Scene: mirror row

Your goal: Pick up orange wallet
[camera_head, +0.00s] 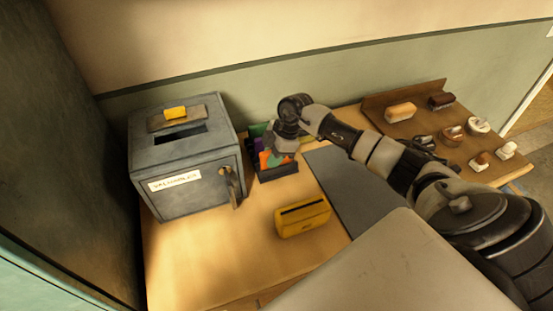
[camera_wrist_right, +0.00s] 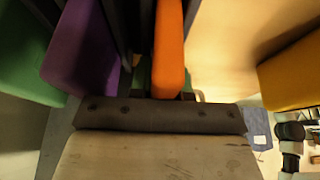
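An orange wallet (camera_wrist_right: 169,50) stands on edge in a small dark tray (camera_head: 277,173) beside the grey box; only part of it (camera_head: 265,160) shows in the head view, beneath my gripper. My right gripper (camera_head: 282,145) points down over the tray. In the right wrist view the orange wallet lies straight ahead of the palm, with dark finger-like parts close along both sides; I cannot tell whether they press on it. A purple wallet (camera_wrist_right: 80,48) and a green one (camera_wrist_right: 32,55) stand to its left. My left gripper is out of view.
A grey metal box (camera_head: 183,160) with a slot and a yellow item (camera_head: 175,113) on top stands left of the tray. A yellow case (camera_head: 302,217) lies in front, beside a grey mat (camera_head: 345,190). Brushes fill a wooden board (camera_head: 425,120) at right.

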